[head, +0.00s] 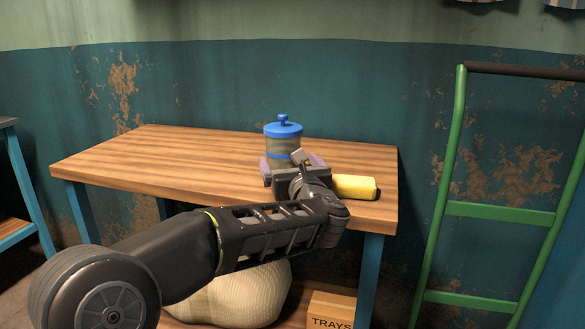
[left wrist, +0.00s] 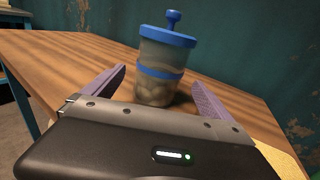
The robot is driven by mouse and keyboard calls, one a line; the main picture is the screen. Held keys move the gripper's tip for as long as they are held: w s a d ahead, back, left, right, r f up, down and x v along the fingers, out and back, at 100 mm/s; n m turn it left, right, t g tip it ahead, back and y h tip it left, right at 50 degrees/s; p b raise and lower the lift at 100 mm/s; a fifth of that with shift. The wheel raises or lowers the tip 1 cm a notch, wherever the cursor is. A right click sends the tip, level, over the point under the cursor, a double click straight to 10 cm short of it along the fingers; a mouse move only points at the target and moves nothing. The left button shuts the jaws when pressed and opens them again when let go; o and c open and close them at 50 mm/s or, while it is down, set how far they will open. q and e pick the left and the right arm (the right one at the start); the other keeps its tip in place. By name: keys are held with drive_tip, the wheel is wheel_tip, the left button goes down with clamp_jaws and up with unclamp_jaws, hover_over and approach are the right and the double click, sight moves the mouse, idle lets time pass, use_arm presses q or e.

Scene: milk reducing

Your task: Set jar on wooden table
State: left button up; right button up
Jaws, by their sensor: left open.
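The jar (head: 283,143) is a clear cylinder with a blue lid, a knob on top and a blue band. It stands upright on the wooden table (head: 170,160) near its right part. In the left wrist view the jar (left wrist: 163,65) stands beyond my left gripper, in line with the gap between the purple fingers. My left gripper (head: 290,162) is open, with its fingers spread to either side of the jar in the left wrist view (left wrist: 160,92). No contact with the jar is visible. The jar's lower part is hidden by my gripper in the head view. My right gripper is not in view.
A yellow object (head: 354,187) lies on the table just right of my gripper. A green hand truck (head: 455,150) stands at the right. A pale sack (head: 235,295) and a box marked TRAYS (head: 331,308) are under the tabletop. The table's left half is clear.

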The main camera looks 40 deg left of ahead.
use_arm(q)
drive_tip(key=shift+v, duration=1.5)
